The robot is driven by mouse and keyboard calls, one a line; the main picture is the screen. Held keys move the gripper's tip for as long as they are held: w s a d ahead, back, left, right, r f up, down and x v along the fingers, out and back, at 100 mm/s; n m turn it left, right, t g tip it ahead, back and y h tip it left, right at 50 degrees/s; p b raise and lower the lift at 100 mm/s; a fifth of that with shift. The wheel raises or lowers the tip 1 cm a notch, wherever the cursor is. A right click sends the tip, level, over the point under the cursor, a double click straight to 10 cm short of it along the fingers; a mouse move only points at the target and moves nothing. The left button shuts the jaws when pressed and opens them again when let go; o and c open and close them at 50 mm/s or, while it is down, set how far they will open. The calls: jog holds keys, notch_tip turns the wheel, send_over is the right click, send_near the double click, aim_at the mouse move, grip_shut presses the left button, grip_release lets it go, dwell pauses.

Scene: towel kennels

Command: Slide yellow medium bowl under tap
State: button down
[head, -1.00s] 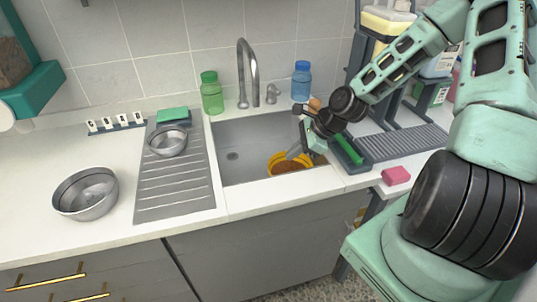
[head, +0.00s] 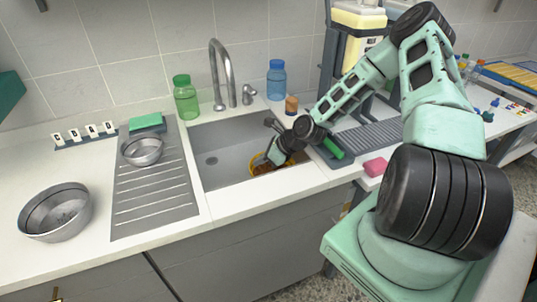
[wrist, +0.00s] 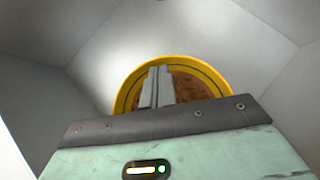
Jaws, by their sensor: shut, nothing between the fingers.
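The yellow bowl (head: 257,163) sits in the right part of the sink, with brown contents inside. In the wrist view the yellow bowl (wrist: 222,70) lies straight ahead, its near part hidden behind my gripper. My gripper (wrist: 160,70) is shut and empty, its fingertips over the inside of the bowl. In the head view my gripper (head: 268,163) reaches down into the sink at the bowl and hides part of it. I cannot tell whether the fingers touch it. The tap (head: 220,75) stands behind the sink, left of the bowl, its spout above the basin.
The grey sink basin (head: 212,178) is clear left of the bowl, around the drain. A metal bowl (head: 142,151) and green sponge (head: 146,121) lie on the drainer. A larger metal bowl (head: 55,211) stands left. Green (head: 185,98) and blue (head: 276,80) bottles stand behind the sink.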

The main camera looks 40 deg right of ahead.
jog(key=shift+w+a+f, duration=0.1)
jog(key=shift+w+f, duration=0.1)
jog(key=shift+f, duration=0.05)
jog(key=w+a, duration=0.2)
jog(key=w, duration=0.1)
jog(key=w+a, duration=0.2)
jog(key=w, duration=0.1)
jog(key=w+a, duration=0.3)
jog(key=w, duration=0.1)
jog(key=shift+a, duration=0.1)
jog(key=shift+s, duration=0.15)
jog(key=shift+s+d+r, duration=0.15)
jog(key=shift+d+r, duration=0.05)
jog(key=shift+r, duration=0.05)
jog(key=v, duration=0.2)
jog(key=shift+s+d+r+b, duration=0.1)
jog(key=shift+s+d+b, duration=0.2)
jog(key=shift+s+b, duration=0.05)
jog(key=s+d, duration=0.2)
jog(key=s, duration=0.1)
jog(key=s+d+b, duration=0.1)
jog(key=s+d, duration=0.1)
jog(key=s, duration=0.1)
jog(key=s+d, duration=0.2)
jog(key=s, duration=0.1)
jog(key=shift+s+d+b, duration=0.1)
jog(key=shift+d+b, duration=0.1)
jog(key=shift+b, duration=0.2)
